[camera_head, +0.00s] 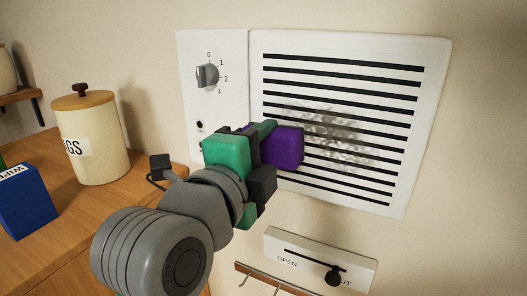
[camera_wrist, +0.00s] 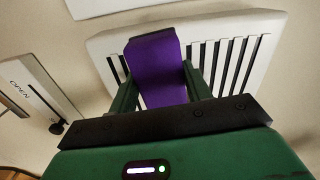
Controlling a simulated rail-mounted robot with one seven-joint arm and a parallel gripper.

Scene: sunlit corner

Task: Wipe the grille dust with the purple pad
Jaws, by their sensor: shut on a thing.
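The purple pad (camera_head: 285,147) is held in my gripper (camera_head: 268,135), in front of the left-middle part of the white wall grille (camera_head: 427,125). In the wrist view the pad (camera_wrist: 155,68) sits between the two green fingers of my gripper (camera_wrist: 160,85), with the grille (camera_wrist: 100,45) behind it. I cannot tell whether the pad touches the grille. A grey-brown patch of dust (camera_head: 340,138) lies over the middle slats, just right of the pad. Part of the dust may be hidden behind the pad.
A panel with a knob (camera_head: 207,75) adjoins the grille's left side. Below is a slider plate (camera_head: 305,262) marked OPEN, with a hook rail (camera_head: 262,281) under it. A lidded canister (camera_head: 92,140) and a blue box (camera_head: 27,205) stand on the wooden counter (camera_head: 125,205) at left.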

